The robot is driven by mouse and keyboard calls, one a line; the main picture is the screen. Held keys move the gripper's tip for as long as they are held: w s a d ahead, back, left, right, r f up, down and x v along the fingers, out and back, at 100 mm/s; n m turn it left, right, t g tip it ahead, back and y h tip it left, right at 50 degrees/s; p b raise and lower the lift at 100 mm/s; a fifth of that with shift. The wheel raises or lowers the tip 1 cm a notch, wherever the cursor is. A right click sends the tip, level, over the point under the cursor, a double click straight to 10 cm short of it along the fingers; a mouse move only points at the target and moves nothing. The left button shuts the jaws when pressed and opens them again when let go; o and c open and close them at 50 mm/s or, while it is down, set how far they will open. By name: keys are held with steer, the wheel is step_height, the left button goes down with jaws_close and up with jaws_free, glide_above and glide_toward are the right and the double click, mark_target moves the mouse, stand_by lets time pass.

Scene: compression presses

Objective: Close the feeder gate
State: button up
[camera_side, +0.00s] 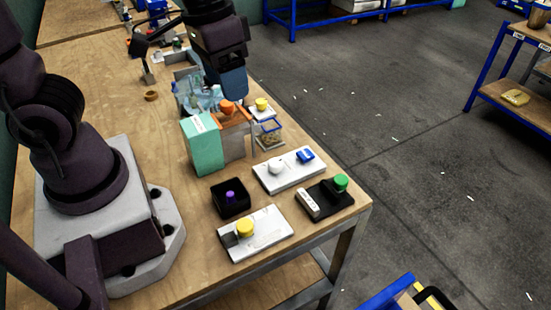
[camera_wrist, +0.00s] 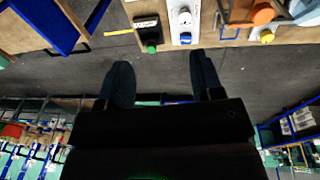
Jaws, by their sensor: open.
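The feeder appears to be the box with a mint-green side (camera_side: 201,145) in the side view, with clear bottles (camera_side: 198,98) heaped behind it. An orange knob (camera_side: 227,107) stands on its orange-brown top; it also shows at the top right of the wrist view (camera_wrist: 263,14). I cannot tell for certain which part is the gate or how far it stands open. My gripper (camera_side: 232,94) hangs above and behind the knob in the side view, seemingly apart from it. In the wrist view my gripper (camera_wrist: 160,60) has its fingers spread with nothing between them.
A yellow knob (camera_side: 262,103) and a clear bin (camera_side: 268,135) stand right of the feeder. In front are a white panel (camera_side: 284,176), a green-button box (camera_side: 340,183), a purple-button box (camera_side: 230,197) and a yellow-button panel (camera_side: 263,238). Bare wood lies left of the feeder.

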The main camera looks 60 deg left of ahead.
steer(key=w+f+n+g, duration=0.2)
steer(key=w+f, duration=0.4)
steer(key=f, duration=0.4)
steer(key=n+y, duration=0.1)
glide_above(275, 162)
steer(key=f, duration=0.2)
steer(key=shift+t, duration=0.3)
step_height(275, 162, down, 12)
steer(key=shift+f, duration=0.2)
steer(key=c, duration=0.9)
